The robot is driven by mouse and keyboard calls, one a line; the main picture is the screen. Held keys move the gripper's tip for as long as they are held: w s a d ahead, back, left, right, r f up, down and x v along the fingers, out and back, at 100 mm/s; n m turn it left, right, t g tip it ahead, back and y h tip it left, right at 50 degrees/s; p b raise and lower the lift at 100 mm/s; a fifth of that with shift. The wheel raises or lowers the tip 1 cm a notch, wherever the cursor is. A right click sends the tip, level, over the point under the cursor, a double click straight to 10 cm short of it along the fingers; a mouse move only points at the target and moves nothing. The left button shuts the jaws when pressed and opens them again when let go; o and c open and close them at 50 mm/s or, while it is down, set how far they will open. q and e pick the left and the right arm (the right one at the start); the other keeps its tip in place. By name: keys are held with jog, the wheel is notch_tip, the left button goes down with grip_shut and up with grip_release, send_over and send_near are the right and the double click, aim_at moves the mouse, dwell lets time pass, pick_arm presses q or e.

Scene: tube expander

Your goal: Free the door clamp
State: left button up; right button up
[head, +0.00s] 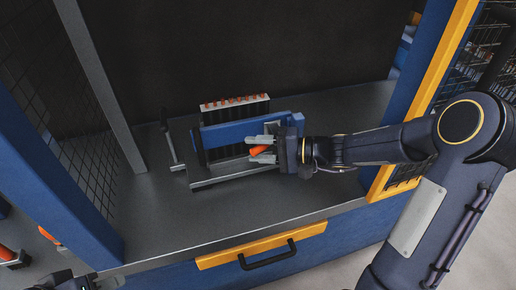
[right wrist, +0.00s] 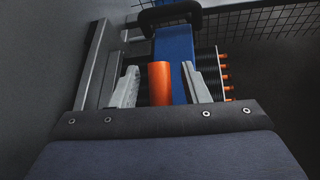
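An orange cylindrical handle (head: 260,150), which looks like the door clamp's handle, is at the right end of the blue bar of a fixture on the bench. My right gripper (head: 264,149) is at this handle, with its two grey fingers on either side. In the right wrist view the handle (right wrist: 160,83) stands between the fingers (right wrist: 162,86), with a narrow gap on each side. The right gripper is open around it. What the handle joins to is hidden. A dark part of my left arm shows at the bottom left edge; its fingers cannot be made out.
The blue bar (head: 232,131) runs across the fixture, with a row of orange-tipped tubes (head: 235,100) behind. A grey metal frame (head: 222,180) lies in front. Posts and mesh walls bound both sides. The grey bench front is clear.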

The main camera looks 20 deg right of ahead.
jog(key=v, duration=0.8)
